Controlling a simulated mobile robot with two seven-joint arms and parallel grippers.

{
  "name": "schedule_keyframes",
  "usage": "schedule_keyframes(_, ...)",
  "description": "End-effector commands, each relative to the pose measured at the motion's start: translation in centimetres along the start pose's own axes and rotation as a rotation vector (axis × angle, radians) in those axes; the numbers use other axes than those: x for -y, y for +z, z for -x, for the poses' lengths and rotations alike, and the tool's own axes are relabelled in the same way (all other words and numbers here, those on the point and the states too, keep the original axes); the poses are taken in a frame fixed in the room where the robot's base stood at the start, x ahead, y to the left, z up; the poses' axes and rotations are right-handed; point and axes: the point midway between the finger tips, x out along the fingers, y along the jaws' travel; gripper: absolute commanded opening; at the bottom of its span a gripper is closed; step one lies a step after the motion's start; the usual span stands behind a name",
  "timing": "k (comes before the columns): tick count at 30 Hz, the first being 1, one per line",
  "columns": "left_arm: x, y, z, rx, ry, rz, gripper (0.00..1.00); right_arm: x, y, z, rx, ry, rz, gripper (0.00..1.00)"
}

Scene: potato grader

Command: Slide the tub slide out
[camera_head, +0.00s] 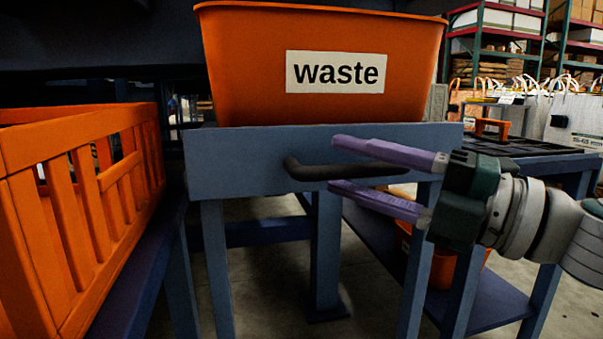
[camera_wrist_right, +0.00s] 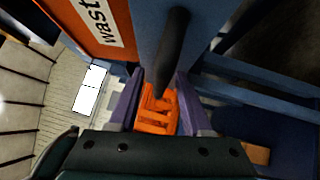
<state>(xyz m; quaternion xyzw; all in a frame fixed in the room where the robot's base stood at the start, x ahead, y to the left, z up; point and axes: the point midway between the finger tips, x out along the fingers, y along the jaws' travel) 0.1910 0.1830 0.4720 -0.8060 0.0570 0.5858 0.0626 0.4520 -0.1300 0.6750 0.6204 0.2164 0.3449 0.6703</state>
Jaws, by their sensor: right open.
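The tub slide (camera_head: 235,160) is a blue-grey panel under the orange tub marked "waste" (camera_head: 235,75). Its dark bar handle (camera_head: 312,171) runs sideways across its front; the handle also shows in the right wrist view (camera_wrist_right: 172,55). My right gripper (camera_head: 335,163) comes in from the right with its two purple fingers apart, one above and one below the line of the handle. In the right wrist view the handle lies between and ahead of the fingertips (camera_wrist_right: 158,80). I see no contact. My left gripper is not in view.
An orange slatted crate (camera_head: 75,190) stands at the left on a blue bench. A lower blue shelf (camera_head: 490,300) with an orange bin (camera_head: 443,268) is below right. Blue legs stand under the slide. Shelving (camera_head: 500,40) stands far back right.

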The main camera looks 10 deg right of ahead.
Motion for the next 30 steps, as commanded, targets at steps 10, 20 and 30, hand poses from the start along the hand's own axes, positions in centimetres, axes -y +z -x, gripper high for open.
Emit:
schedule_keyframes(10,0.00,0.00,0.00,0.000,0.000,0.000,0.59,0.00,0.02,-0.04,0.001,-0.001,0.000,0.35)
schedule_keyframes(20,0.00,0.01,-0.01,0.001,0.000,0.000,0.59,0.01,0.02,-0.02,0.001,-0.001,0.000,0.00)
schedule_keyframes(30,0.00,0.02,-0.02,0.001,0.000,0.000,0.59,0.04,0.02,-0.01,0.001,-0.001,0.000,0.00)
